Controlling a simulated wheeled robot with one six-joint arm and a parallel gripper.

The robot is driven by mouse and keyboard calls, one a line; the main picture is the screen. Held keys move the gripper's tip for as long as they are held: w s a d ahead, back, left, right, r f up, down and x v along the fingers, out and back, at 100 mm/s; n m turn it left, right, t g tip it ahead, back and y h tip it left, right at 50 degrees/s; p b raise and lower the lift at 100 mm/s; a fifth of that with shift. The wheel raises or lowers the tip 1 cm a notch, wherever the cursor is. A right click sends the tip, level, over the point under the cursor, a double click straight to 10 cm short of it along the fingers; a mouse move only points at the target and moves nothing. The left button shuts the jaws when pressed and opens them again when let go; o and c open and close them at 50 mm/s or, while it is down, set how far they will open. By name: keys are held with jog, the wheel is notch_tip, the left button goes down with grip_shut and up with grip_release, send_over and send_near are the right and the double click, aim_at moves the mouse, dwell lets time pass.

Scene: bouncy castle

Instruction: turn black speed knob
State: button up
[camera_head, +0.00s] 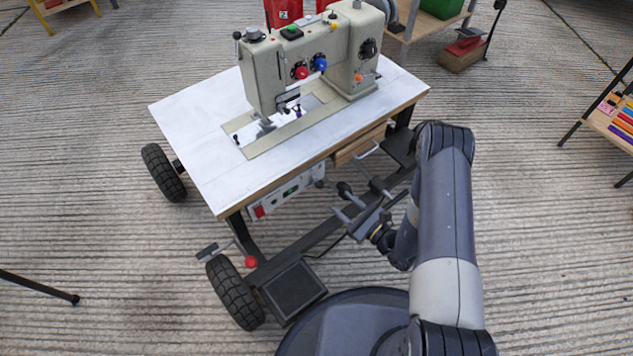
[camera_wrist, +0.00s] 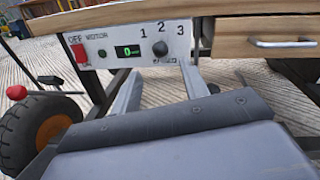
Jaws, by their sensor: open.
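A pale control panel (camera_head: 287,194) hangs under the front edge of the sewing table. It also shows in the wrist view (camera_wrist: 93,54). Its black speed knob (camera_wrist: 160,48) sits below the numbers 1, 2 and 3, right of a green display (camera_wrist: 128,51) that appears to read 0. My gripper (camera_head: 352,197) is open and empty, in front of the panel. In the wrist view its two fingers (camera_wrist: 160,72) reach toward the panel on either side of the knob, which appears clear of them. The knob's pointer is too small to read.
A red switch (camera_wrist: 79,53) marked OFF and MOTOR is left on the panel. A wooden drawer (camera_wrist: 266,34) with a metal handle is to the right. The sewing machine (camera_head: 262,72) stands on the white tabletop (camera_head: 190,120). A red-ball lever (camera_head: 251,262) stands lower left.

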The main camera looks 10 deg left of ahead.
aim_at(319, 184)
jog(key=b+x, duration=0.2)
jog(key=x, duration=0.8)
jog(key=shift+w+a, duration=0.2)
jog(key=shift+a, duration=0.1)
jog(key=shift+f, duration=0.1)
jog(key=c, duration=0.9)
